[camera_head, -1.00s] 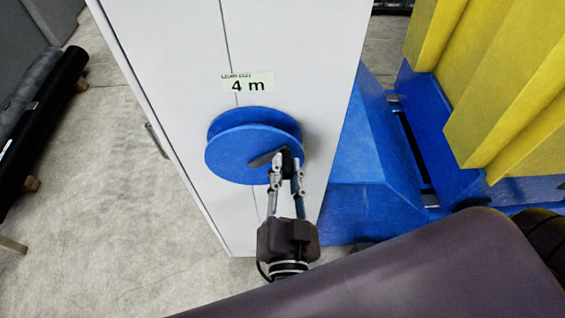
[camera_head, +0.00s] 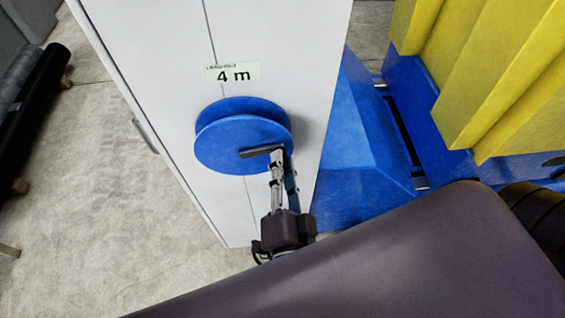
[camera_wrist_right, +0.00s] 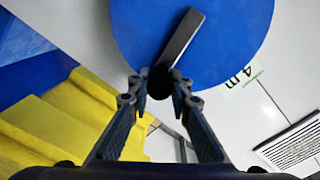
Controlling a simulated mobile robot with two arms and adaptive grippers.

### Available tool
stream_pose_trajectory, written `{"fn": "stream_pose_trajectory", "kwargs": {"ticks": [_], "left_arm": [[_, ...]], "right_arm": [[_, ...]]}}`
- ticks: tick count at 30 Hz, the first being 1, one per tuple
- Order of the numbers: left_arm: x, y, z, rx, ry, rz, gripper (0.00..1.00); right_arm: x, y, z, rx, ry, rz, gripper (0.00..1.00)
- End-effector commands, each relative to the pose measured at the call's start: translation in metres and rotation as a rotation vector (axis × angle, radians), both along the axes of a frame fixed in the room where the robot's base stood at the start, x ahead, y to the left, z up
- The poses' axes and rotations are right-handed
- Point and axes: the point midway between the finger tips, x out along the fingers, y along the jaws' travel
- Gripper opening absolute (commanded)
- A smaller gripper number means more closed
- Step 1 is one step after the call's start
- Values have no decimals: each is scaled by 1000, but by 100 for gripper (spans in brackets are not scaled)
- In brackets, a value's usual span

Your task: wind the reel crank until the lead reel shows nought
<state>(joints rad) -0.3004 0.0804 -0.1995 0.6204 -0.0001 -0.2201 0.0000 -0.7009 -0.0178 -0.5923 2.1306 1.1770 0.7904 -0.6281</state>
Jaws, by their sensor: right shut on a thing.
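The blue lead reel (camera_head: 222,150) is mounted on the front of a white cabinet. A label (camera_head: 233,73) just above it reads "4 m". The dark crank arm (camera_head: 260,151) lies across the reel's face, from near the middle to the lower right rim. My right gripper (camera_head: 278,158) is shut on the crank's handle at the outer end of that arm. In the right wrist view the crank arm (camera_wrist_right: 182,38) runs up from between the fingers, and the dark handle (camera_wrist_right: 159,86) sits between the fingertips. My left gripper is not in view.
The white cabinet (camera_head: 285,40) has a vent grille (camera_wrist_right: 290,146), seen in the right wrist view, and a side handle (camera_head: 145,136). A blue machine base (camera_head: 365,150) and yellow ribbed panels (camera_head: 500,80) stand close on the right. Bare floor (camera_head: 90,190) lies to the left.

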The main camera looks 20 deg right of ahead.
Motion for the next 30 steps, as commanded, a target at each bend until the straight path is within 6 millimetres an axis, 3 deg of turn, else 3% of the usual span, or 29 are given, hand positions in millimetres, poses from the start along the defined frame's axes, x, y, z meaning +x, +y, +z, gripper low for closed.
{"fn": "stream_pose_trajectory", "kwargs": {"ticks": [6,7,12,22,30], "left_arm": [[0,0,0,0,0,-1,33],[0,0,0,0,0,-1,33],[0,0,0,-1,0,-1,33],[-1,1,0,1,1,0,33],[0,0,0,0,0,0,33]], "right_arm": [[-1,0,-1,1,3,-1,0],[-1,0,-1,1,3,-1,19],[0,0,-1,0,2,0,37],[-4,1,-1,-2,3,1,37],[-45,15,-1,-2,6,2,37]]}}
